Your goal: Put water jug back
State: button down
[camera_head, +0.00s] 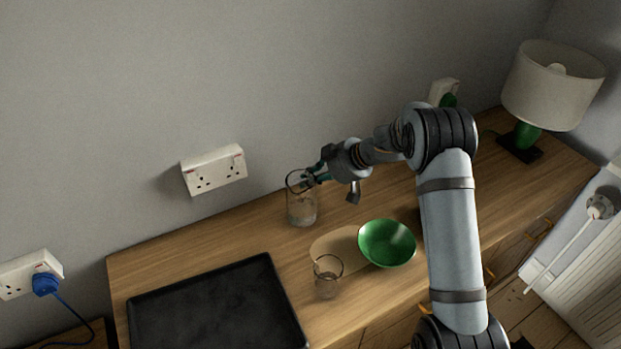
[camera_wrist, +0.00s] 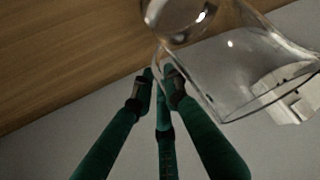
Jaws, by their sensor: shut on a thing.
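The water jug (camera_head: 302,207) is clear glass and stands out at the back of the wooden sideboard, near the wall. In the wrist view the jug (camera_wrist: 240,65) fills the upper right, with its rim and glass wall showing. My gripper (camera_head: 311,178) reaches it from the right, at its upper part. In the wrist view the green fingers of my gripper (camera_wrist: 163,78) are shut on the jug's thin glass handle. I cannot tell whether the jug's base touches the wood.
A drinking glass (camera_head: 327,278) and a green bowl (camera_head: 387,244) stand in front, by a pale oval board (camera_head: 335,246). A black tray (camera_head: 215,312) lies at front left. A lamp (camera_head: 552,88) stands at far right. Sockets (camera_head: 214,170) are on the wall behind.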

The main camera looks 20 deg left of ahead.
jog(key=c, duration=1.7)
grip_release()
jog(key=shift+c, duration=0.2)
jog(key=shift+r, duration=0.15)
jog(key=p+v, duration=0.1)
jog(key=v, duration=1.1)
jog(key=shift+p, duration=0.35)
